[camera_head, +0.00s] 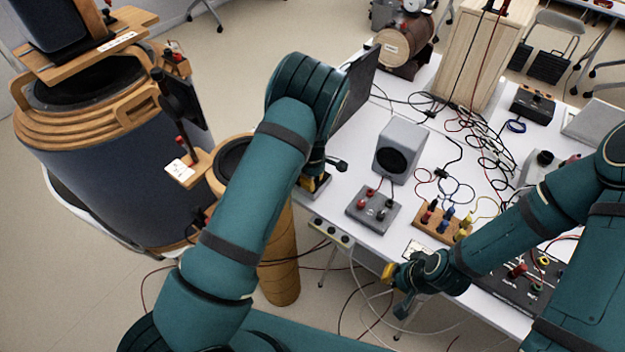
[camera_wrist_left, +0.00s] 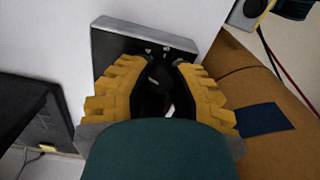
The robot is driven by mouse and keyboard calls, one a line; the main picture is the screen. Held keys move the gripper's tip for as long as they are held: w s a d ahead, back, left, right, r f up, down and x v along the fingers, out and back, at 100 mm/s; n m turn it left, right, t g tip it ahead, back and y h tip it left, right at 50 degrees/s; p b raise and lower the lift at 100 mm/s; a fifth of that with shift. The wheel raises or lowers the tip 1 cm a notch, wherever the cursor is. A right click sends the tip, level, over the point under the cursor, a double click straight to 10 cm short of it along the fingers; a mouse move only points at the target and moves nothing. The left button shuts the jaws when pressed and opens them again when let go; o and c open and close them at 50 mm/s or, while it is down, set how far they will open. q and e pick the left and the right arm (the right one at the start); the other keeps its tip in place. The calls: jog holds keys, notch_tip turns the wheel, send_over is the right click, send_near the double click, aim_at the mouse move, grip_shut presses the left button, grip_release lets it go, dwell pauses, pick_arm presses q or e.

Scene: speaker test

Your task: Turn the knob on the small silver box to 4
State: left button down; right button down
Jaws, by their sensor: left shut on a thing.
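The small silver box (camera_wrist_left: 120,36) shows in the left wrist view as a dark panel with a bright metal edge. In the head view only a part of the box (camera_head: 322,186) shows at the table's left edge, below my left gripper (camera_head: 309,180). In the wrist view the yellow fingers of my left gripper (camera_wrist_left: 158,88) are on both sides of a dark knob (camera_wrist_left: 155,76) and shut on it. The fingers and wrist hide most of the dial, so its setting cannot be read. My right gripper (camera_head: 396,285) hangs at the table's front edge, away from the box; its fingers are unclear.
A grey speaker (camera_head: 400,151) and a grey terminal box (camera_head: 373,210) stand right of my left gripper. A wooden block with coloured plugs (camera_head: 441,222) and loose cables crowd the table. A large drum-shaped device (camera_head: 110,130) and a brown cylinder (camera_head: 279,262) stand on the left.

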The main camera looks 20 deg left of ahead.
pick_arm(q)
jog(key=m, duration=0.4)
jog(key=shift+a+b, duration=0.1)
jog(key=shift+b, duration=0.2)
jog(key=c, duration=0.8)
grip_release()
notch_tip(320, 180, up, 12)
